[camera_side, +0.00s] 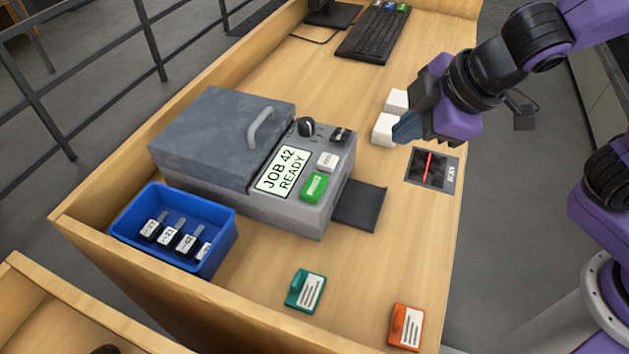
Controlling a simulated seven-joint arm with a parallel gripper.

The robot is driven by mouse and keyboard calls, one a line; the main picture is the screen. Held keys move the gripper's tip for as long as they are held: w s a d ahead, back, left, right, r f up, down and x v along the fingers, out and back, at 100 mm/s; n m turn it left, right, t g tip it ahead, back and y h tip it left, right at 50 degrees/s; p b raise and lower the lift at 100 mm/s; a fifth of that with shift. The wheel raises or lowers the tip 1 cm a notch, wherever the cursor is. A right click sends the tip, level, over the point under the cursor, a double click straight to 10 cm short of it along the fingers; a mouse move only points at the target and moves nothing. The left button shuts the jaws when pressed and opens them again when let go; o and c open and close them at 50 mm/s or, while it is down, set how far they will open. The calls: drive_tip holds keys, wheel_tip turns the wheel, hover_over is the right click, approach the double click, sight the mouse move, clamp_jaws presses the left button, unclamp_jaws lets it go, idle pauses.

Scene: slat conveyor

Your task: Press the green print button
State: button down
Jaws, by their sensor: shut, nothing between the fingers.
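The green print button (314,187) is on the sloped front panel of a grey printer (280,211), right of its screen. The screen (283,172) reads "JOB 42 READY". A white button (327,161) sits just above the green one. My gripper (402,133) is shut and empty. In the picture it is up and to the right of the green button, clearly apart from it, beside two white blocks. The fingertips partly overlap the nearer block in view; I cannot tell whether they touch it.
A black knob (305,127) and lid handle (261,128) stand up from the printer. A dark tray (360,206) juts out at its right. A scan plate (431,168), blue bin (135,222), green tag (306,291) and orange tag (406,326) are nearby.

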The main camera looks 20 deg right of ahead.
wheel_tip(320, 180, up, 4)
drive_tip(key=t+y, duration=0.2)
hover_over(319, 189)
drive_tip(key=d, duration=0.1)
drive_tip(key=shift+a+r+n, duration=0.45)
drive_tip(key=shift+a+n, duration=0.05)
drive_tip(key=shift+a, duration=0.05)
drive_tip(key=shift+f, duration=4.45)
drive_tip(key=shift+f, duration=0.4)
